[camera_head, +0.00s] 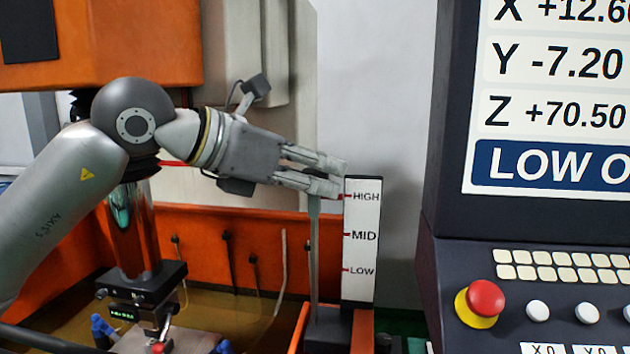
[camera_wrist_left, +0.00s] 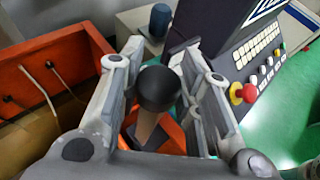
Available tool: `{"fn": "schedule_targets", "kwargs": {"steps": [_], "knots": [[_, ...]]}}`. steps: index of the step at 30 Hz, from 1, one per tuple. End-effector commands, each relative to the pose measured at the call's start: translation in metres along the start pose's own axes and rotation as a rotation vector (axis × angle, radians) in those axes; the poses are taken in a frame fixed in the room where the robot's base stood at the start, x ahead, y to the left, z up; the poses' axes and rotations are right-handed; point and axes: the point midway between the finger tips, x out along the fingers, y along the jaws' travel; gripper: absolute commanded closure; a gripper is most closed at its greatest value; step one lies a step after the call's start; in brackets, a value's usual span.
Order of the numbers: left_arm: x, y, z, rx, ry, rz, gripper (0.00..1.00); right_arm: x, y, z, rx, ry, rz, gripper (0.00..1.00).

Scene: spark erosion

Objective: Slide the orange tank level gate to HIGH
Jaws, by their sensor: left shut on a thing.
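The level scale (camera_head: 362,235) is a white upright plate marked HIGH, MID and LOW, with small red ticks. Left of it stands the grey upright stem (camera_head: 314,255) of the level gate at the orange tank (camera_head: 245,220). My left gripper (camera_head: 333,176) is at the stem's top, about level with the HIGH mark. In the left wrist view, the gate's round black knob (camera_wrist_left: 158,88) sits between the fingers, with its stem below. The gripper is shut on this knob. In the head view the fingers hide the knob. My right gripper is not in view.
The control console (camera_head: 520,275) with a red stop button (camera_head: 485,298) stands close on the right, its screen (camera_head: 550,90) above. The machine head (camera_head: 110,45) hangs at upper left. Brown liquid (camera_head: 235,310) lies in the tank. A grey wall is behind the scale.

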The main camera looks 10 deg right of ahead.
Motion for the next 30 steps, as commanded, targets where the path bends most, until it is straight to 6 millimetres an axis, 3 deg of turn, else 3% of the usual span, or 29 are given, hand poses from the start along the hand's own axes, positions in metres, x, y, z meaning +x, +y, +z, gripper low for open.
{"fn": "schedule_targets", "kwargs": {"steps": [1, 2, 7, 19, 23, 30], "knots": [[-0.001, 0.000, 0.001, 0.000, -0.004, 0.000, 1.00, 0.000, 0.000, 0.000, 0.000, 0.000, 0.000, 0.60], [0.000, 0.000, 0.001, 0.000, -0.004, 0.000, 0.67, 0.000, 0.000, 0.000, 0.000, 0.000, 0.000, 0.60], [0.000, 0.000, 0.000, 0.000, -0.002, 0.000, 0.46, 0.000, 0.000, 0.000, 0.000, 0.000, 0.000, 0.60], [-0.007, 0.001, -0.001, 0.000, -0.001, 0.002, 0.46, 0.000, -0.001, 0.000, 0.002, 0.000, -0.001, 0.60], [-0.028, 0.001, 0.000, 0.000, -0.002, 0.003, 0.46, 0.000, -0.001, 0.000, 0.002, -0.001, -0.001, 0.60], [-0.080, 0.001, 0.000, 0.000, -0.003, 0.004, 0.46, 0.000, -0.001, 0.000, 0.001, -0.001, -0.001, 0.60]]}}
